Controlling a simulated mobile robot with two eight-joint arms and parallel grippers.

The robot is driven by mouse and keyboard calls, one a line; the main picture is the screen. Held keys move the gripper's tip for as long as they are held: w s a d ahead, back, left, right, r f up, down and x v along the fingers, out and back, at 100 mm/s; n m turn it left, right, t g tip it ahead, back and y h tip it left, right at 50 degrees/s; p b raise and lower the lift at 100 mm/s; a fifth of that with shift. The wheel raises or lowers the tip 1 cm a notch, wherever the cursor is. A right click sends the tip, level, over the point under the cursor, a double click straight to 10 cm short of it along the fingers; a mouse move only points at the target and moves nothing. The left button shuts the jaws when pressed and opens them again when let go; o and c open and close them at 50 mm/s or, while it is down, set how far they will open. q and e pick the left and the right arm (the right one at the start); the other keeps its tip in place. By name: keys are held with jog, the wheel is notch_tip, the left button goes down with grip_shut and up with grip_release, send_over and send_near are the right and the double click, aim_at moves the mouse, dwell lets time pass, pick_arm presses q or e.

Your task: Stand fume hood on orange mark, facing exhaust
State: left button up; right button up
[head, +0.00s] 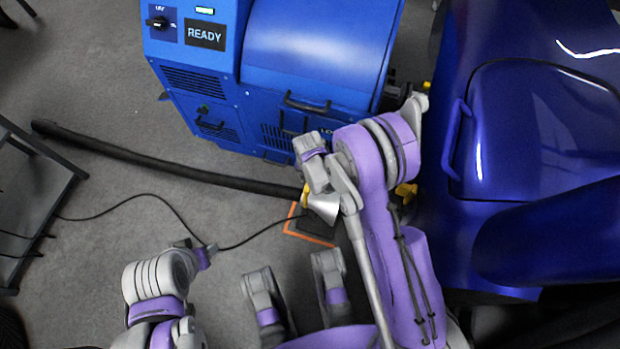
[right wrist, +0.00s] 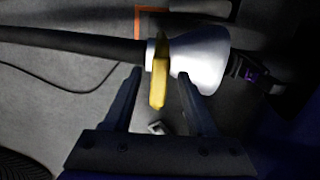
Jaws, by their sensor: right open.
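The fume hood (head: 324,206) is a pale silver cone on the end of a black hose, with a yellow grip (head: 305,195) at its neck. In the right wrist view the cone (right wrist: 203,60) lies with its wide mouth toward the right. The orange mark (head: 310,238) is a square outline on the floor, partly covered by the hood and my right arm. My right gripper (right wrist: 160,77) is open, its fingers either side of the yellow grip (right wrist: 160,85). My left gripper (head: 204,256) is at the lower left, away from the hood; its jaw gap is unclear. No exhaust is clearly identifiable.
The black hose (head: 170,168) runs left across the floor, and a thin cable (head: 160,197) curves below it. A blue cabinet reading READY (head: 205,75) stands behind. A blue car (head: 540,130) fills the right. A dark-framed cart (head: 40,190) stands left.

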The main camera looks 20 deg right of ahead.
jog(key=s+d+r+m+t+p, duration=0.1)
jog(key=s+r+m, duration=0.25)
jog(key=r, duration=0.45)
jog(key=s+d+r+m+p, duration=0.1)
jog(key=s+r+m, duration=0.1)
jog(key=r+m, duration=0.45)
jog(key=s+d+r+m+t+p, duration=0.1)
jog(key=s+r+m, duration=0.1)
jog(key=r, duration=0.8)
pick_arm(q)
jog(key=v, duration=0.2)
jog(key=shift+w+r, duration=0.1)
jog(key=shift+r, duration=0.25)
pick_arm(e)
jog(key=s+d+r+m+t, duration=0.1)
jog(key=s+r+m, duration=0.1)
jog(key=s+m, duration=0.5)
jog(key=s+r+m+t, duration=0.1)
jog(key=s+r+m, duration=0.1)
jog(key=s+m, duration=0.5)
jog(key=m, duration=0.3)
jog(key=shift+d, duration=0.4)
jog(key=shift+r, duration=0.1)
pick_arm(q)
jog(key=shift+c, duration=0.7)
pick_arm(e)
jog(key=shift+c, duration=0.6)
